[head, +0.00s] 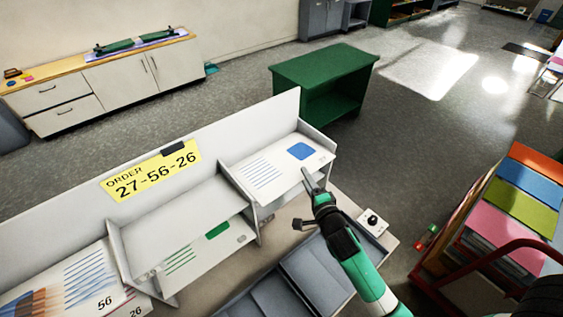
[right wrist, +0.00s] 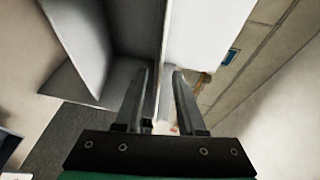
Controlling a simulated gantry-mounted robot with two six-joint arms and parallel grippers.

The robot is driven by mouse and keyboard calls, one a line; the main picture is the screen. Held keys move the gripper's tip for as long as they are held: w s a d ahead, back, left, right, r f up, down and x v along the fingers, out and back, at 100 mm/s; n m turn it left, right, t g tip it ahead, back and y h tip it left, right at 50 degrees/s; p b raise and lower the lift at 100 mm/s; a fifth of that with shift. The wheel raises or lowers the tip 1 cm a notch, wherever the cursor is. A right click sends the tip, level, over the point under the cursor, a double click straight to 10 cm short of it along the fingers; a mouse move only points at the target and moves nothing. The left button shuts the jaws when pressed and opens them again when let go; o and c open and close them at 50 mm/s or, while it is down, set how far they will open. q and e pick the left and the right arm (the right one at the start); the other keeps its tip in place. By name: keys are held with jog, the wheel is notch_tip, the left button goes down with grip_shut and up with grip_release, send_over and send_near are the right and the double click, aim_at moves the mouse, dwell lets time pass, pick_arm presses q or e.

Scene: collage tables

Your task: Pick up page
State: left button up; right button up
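A white page with blue lines and a blue square (head: 275,176) lies on the upper right shelf of the white sorter. A page with green marks (head: 198,254) lies in the middle compartment, partly under a shelf. Pages marked 56 (head: 88,278) and 26 lie at the far left. My right gripper (head: 308,188) is at the front right edge of the blue page's shelf. In the right wrist view its two fingers (right wrist: 161,95) are apart, with a thin white edge between them; I cannot tell whether they touch it. My left gripper is not in view.
A yellow sign (head: 152,172) reading ORDER 27-56-26 is on the sorter's back panel. A white box with a black knob (head: 372,221) is right of my right arm. Grey trays (head: 310,270) lie in front. A rack of coloured folders (head: 515,205) stands at right.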

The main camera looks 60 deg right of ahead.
jog(key=shift+w+d, duration=0.35)
jog(key=shift+f, duration=0.1)
grip_shut()
